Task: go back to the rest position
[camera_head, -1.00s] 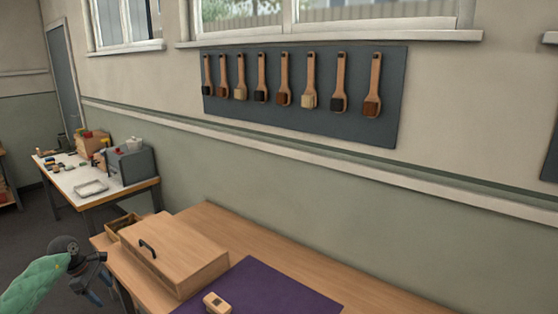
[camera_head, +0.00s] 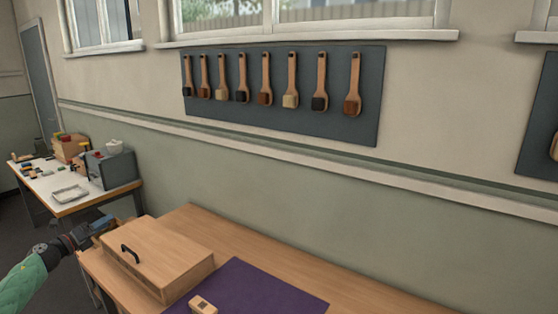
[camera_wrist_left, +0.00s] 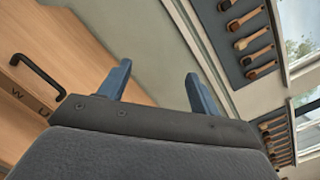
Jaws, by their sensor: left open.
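My left gripper (camera_head: 92,228) is at the left of the head view, beside the left end of the wooden box on the workbench. In the left wrist view its two blue fingers (camera_wrist_left: 160,88) stand apart with nothing between them. The green-sleeved left arm comes in from the lower left corner. My right gripper is in neither view.
A closed wooden box (camera_head: 150,258) with a black handle stands on the workbench (camera_head: 270,245). A small wooden block (camera_head: 203,305) lies on a purple mat (camera_head: 255,290). Brushes hang on a grey wall board (camera_head: 365,110). A cluttered side table (camera_head: 75,195) stands at the left.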

